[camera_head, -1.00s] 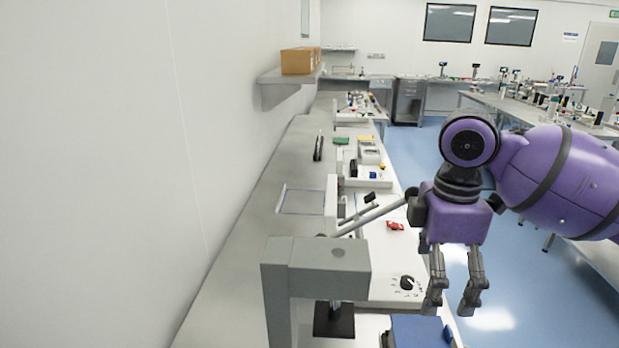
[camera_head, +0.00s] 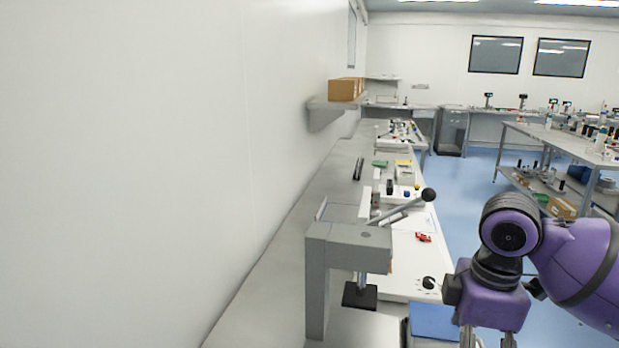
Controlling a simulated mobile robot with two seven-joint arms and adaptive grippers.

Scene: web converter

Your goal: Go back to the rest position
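My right gripper (camera_head: 487,340) hangs at the lower right on its purple arm, pointing down. Its fingers are cut off by the bottom edge, so their tips are hidden. It is to the right of the bench (camera_head: 245,322) and of a grey lever press (camera_head: 349,247). The press has a black-knobbed lever (camera_head: 402,207) angled up to the right, and the gripper is apart from it. My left arm and gripper do not show.
A blue block (camera_head: 434,321) sits at the bench's near right edge. A small red part (camera_head: 423,237) lies on the white worktop. A shelf (camera_head: 333,104) with a cardboard box (camera_head: 345,89) juts from the left wall.

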